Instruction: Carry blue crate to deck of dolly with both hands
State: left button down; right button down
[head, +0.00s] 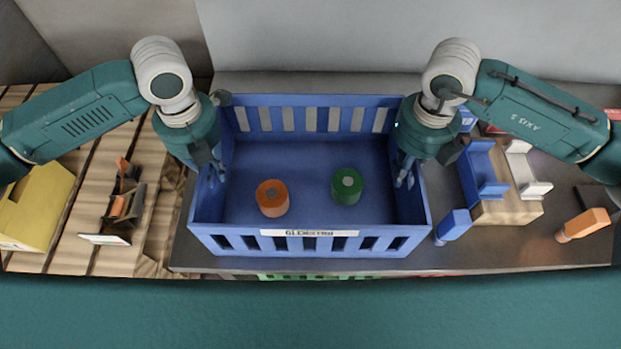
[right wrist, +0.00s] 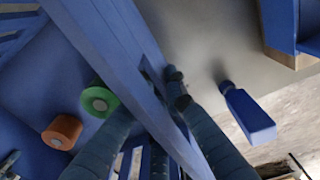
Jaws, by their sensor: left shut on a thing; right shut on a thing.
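The blue crate (head: 310,243) sits on or just above a dark grey surface in the middle of the head view; I cannot tell if it touches. Inside lie an orange roll (head: 272,199) and a green roll (head: 346,187). My left gripper (head: 217,170) is shut on the crate's left wall. My right gripper (head: 403,172) is shut on its right wall. In the right wrist view the right gripper's fingers (right wrist: 160,95) straddle the crate's wall (right wrist: 112,48), with the green roll (right wrist: 99,99) and orange roll (right wrist: 62,131) inside. I cannot make out the dolly's deck for certain.
Right of the crate are a blue bottle-shaped thing (head: 453,226), a blue holder (head: 484,172) on a wooden block (head: 508,210) and an orange-headed thing (head: 584,224). Left are wooden slats (head: 72,250) with a yellow box (head: 37,208) and a dark rack (head: 122,205).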

pick_arm(q)
jog(key=shift+w+r, duration=0.1)
jog(key=shift+r, duration=0.15)
pick_arm(e)
jog(key=shift+w+r, duration=0.15)
jog(key=shift+r, duration=0.05)
